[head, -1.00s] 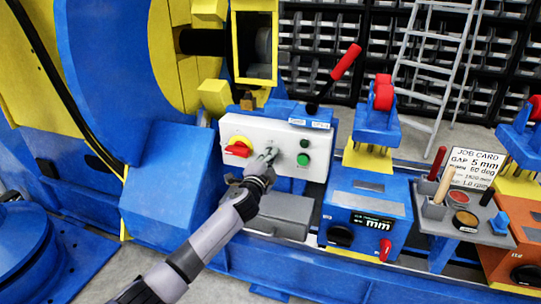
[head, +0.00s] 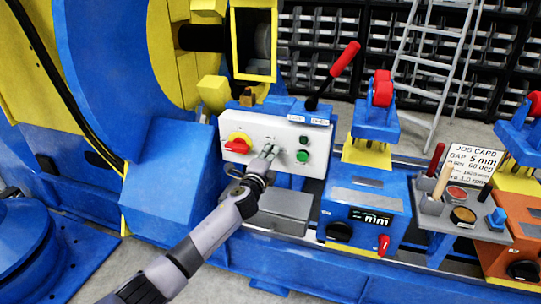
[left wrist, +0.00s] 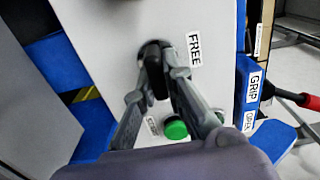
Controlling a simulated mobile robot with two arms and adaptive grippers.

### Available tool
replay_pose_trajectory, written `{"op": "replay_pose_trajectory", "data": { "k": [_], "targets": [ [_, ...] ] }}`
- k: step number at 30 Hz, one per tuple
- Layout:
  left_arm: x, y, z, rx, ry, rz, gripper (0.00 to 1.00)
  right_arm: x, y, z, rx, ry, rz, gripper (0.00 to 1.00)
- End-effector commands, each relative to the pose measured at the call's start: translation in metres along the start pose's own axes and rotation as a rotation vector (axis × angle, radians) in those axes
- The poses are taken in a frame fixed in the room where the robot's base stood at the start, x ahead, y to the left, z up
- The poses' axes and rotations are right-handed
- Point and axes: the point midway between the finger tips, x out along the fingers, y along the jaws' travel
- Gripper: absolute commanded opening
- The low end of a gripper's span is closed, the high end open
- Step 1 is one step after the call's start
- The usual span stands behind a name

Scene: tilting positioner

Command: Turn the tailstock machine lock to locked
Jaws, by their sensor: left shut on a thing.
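The black lock knob (left wrist: 155,70) is on the white panel face, with a FREE label (left wrist: 194,48) to its right in the left wrist view. My left gripper (left wrist: 160,85) is shut on this knob, with one finger on each side. In the head view the left gripper (head: 269,152) reaches the white control box (head: 262,128) and covers most of the knob. The knob's exact pointing and any locked label are hidden or not readable. My right gripper is not in view.
A red-handled lever (head: 344,60) with GRIP and OPEN labels rises behind the box. A grey box (head: 284,210) lies below.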

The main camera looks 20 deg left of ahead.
Motion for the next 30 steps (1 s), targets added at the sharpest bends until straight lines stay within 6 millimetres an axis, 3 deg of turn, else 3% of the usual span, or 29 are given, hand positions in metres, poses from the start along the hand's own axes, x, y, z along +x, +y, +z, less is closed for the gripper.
{"op": "replay_pose_trajectory", "data": {
  "k": [5,6,14,24,30],
  "targets": [
    [-0.001,0.002,-0.001,0.003,0.002,0.003,0.0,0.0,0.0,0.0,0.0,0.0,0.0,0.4],
    [-0.001,0.002,-0.001,0.003,0.002,0.003,0.13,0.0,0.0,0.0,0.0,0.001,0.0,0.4],
    [0.0,0.001,-0.001,0.001,0.001,0.002,0.3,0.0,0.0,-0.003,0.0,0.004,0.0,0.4],
    [-0.002,0.001,0.0,0.0,0.001,0.001,0.31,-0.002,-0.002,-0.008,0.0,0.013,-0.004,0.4],
    [-0.02,0.001,0.0,0.0,0.002,0.0,0.31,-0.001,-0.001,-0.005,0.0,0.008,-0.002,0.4]
  ]
}}
